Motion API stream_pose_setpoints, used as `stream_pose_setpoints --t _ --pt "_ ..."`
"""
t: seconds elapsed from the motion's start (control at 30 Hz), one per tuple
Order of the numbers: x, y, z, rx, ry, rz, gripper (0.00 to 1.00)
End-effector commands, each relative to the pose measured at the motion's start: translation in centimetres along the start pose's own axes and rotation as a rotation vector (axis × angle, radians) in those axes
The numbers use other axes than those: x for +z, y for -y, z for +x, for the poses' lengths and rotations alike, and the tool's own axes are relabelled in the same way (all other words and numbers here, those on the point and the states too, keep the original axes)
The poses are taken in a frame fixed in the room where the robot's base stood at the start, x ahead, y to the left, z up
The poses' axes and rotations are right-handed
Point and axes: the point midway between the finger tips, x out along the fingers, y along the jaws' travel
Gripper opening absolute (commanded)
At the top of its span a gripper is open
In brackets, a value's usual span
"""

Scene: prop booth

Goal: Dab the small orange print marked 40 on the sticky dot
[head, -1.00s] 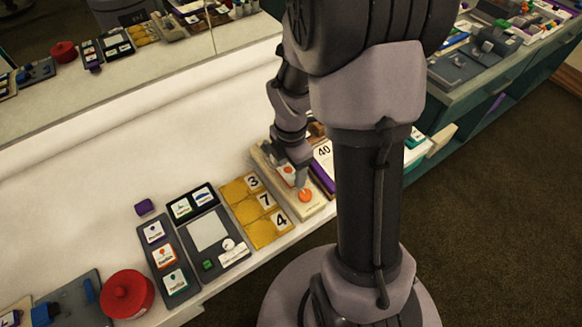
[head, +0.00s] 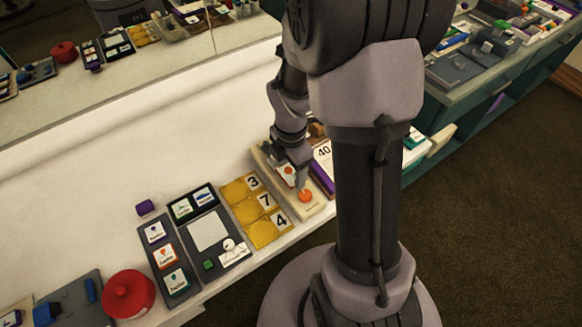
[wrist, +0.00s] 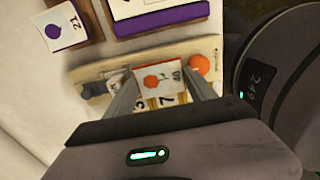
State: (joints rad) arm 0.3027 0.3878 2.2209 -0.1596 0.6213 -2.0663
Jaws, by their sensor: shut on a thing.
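The small print (wrist: 158,79) is a white card with an orange flower picture and a 40 at its right edge in the wrist view. My gripper (wrist: 157,88) is shut on it, one finger at each side. In the head view my gripper (head: 291,174) holds the print over the cream board (head: 314,210). A round orange dot (head: 306,195) sits near the board's front end. I take it for the sticky dot; it also shows in the wrist view (wrist: 199,64), just right of the print and apart from it in the picture.
Yellow tiles (head: 240,190) numbered 3, 7 and 4 lie left of the board. A purple-edged block (head: 322,178) with a card marked 40 stands close on its right. Further left are a dark tray (head: 222,262) and a red round pot (head: 128,296).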

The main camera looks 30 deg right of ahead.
Motion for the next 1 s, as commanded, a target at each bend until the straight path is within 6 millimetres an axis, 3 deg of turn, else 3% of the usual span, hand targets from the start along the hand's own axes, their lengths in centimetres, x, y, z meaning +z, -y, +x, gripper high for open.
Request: stream_pose_setpoints --t 0.5,1.0 --pt "0.0 -0.1 -6.0 0.002 0.001 0.0 0.27" --pt "-0.4 -0.4 -5.8 0.003 0.001 0.06 0.27"
